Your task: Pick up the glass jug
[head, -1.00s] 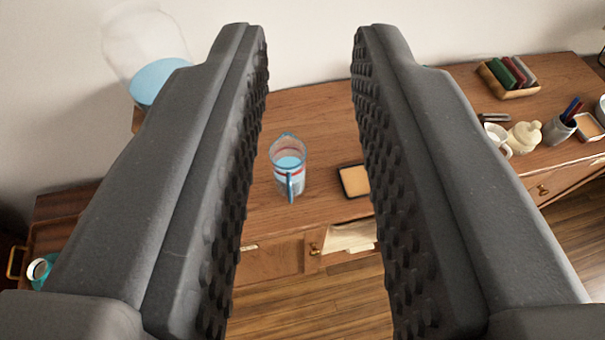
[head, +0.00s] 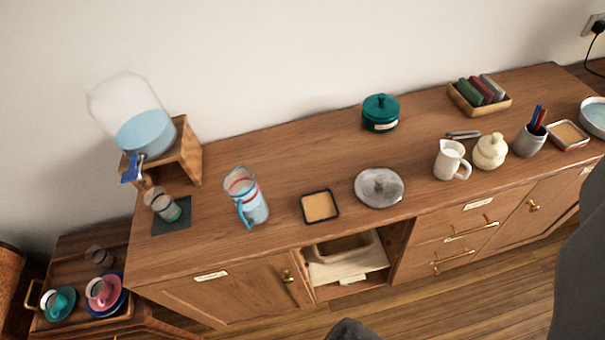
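The glass jug (head: 247,196) stands upright on the wooden sideboard, left of the middle of the head view. It is clear, with a blue rim and handle, a red band and pale blue in its lower part. The handle is on its near left side. A dark grey shape (head: 583,265) at the right edge and a smaller one (head: 350,331) at the bottom edge look like parts of my gripper. Both are cut off by the frame and far from the jug. The fingertips cannot be made out, so their opening is unclear. Nothing touches the jug.
A water dispenser (head: 146,132) on a wooden stand and a small glass (head: 163,206) on a dark mat are left of the jug. A green pot (head: 381,113) stands behind.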

